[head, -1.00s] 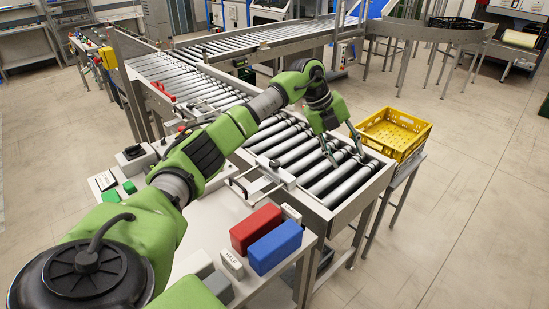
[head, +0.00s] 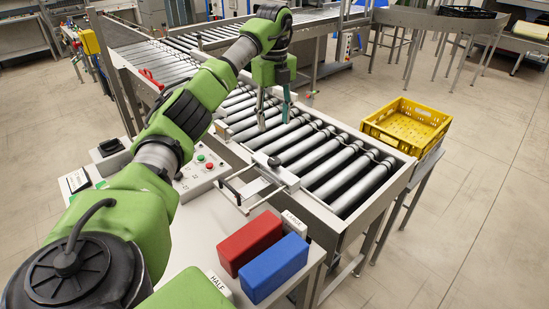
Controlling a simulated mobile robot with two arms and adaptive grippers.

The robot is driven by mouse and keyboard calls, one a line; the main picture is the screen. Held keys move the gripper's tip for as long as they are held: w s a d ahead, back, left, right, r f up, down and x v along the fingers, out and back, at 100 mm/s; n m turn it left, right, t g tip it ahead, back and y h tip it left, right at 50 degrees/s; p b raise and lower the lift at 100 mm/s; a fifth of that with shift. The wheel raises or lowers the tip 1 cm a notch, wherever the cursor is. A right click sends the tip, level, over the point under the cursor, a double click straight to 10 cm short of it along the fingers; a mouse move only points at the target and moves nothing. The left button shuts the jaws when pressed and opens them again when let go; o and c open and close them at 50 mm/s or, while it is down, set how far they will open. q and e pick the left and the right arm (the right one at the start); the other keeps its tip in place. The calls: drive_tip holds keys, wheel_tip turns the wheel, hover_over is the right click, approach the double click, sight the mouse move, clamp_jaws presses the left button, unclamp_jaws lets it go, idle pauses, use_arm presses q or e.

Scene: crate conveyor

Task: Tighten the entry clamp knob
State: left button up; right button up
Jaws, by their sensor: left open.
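A small dark knob (head: 274,161) sits on the pale clamp block (head: 280,174) at the near edge of the roller conveyor. I cannot tell how tight it is. My left gripper (head: 274,121) points down over the rollers beyond the knob, apart from it. Its two fingers are spread with nothing between them. My right gripper is not in view.
A metal handle frame (head: 240,193) juts out beside the clamp. Red (head: 249,241) and blue (head: 273,268) blocks lie on the near table. A button panel (head: 203,170) stands left of the clamp. A yellow crate (head: 407,124) is at the right. The rollers (head: 346,185) are bare.

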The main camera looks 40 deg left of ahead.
sight(274, 160)
use_arm(q)
wheel_tip(274, 160, down, 13)
drive_tip(key=p, duration=0.3)
drive_tip(key=shift+f, duration=0.2)
drive_tip(key=c, duration=1.1)
